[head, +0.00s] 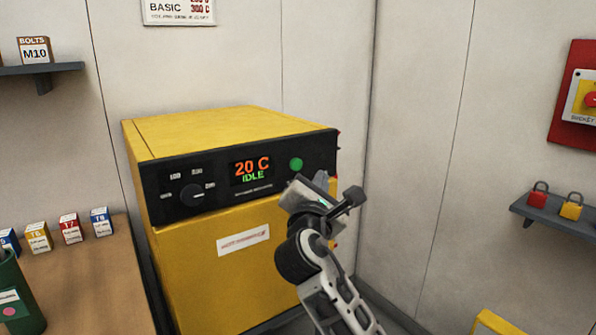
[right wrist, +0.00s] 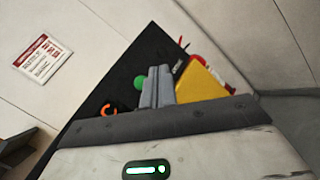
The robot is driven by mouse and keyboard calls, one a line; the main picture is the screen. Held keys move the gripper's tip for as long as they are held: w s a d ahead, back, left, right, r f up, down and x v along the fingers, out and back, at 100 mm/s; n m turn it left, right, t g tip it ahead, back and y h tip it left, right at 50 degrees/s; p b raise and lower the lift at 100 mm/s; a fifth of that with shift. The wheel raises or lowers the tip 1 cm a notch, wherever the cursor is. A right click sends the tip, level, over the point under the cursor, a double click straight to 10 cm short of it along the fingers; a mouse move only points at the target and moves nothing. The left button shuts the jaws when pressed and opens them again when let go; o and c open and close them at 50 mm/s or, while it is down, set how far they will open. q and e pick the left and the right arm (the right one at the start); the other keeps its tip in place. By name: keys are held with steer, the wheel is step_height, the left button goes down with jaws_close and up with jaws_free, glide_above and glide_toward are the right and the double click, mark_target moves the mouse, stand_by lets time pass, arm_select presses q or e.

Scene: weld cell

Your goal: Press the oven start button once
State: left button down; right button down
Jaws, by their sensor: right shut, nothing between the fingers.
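The yellow oven (head: 225,235) stands against the back wall with a black control panel (head: 220,190) along its top front. The round green start button (head: 296,164) is at the panel's right, beside a display (head: 251,170) reading "20 C" and "IDLE". My right gripper (head: 318,181) is just below and right of the button in the head view. In the right wrist view its fingers (right wrist: 157,85) are shut and empty, and the green button (right wrist: 140,82) shows just left of the fingertips, partly hidden. I cannot tell whether they touch. My left gripper is not in view.
A dial (head: 192,194) sits on the panel's left. A wooden bench (head: 95,285) with small boxes and a green container (head: 18,300) stands at left. A shelf (head: 560,215) with padlocks and a red switch panel (head: 572,130) are on the right wall.

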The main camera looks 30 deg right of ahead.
mark_target(296, 165)
arm_select(q)
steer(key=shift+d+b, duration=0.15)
steer(key=shift+b, duration=0.15)
arm_select(e)
steer(key=w, duration=0.5)
steer(key=shift+a, duration=0.2)
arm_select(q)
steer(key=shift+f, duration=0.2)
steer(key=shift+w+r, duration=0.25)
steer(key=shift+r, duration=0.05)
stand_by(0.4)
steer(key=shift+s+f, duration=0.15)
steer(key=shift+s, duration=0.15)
arm_select(e)
steer(key=shift+w, duration=0.1)
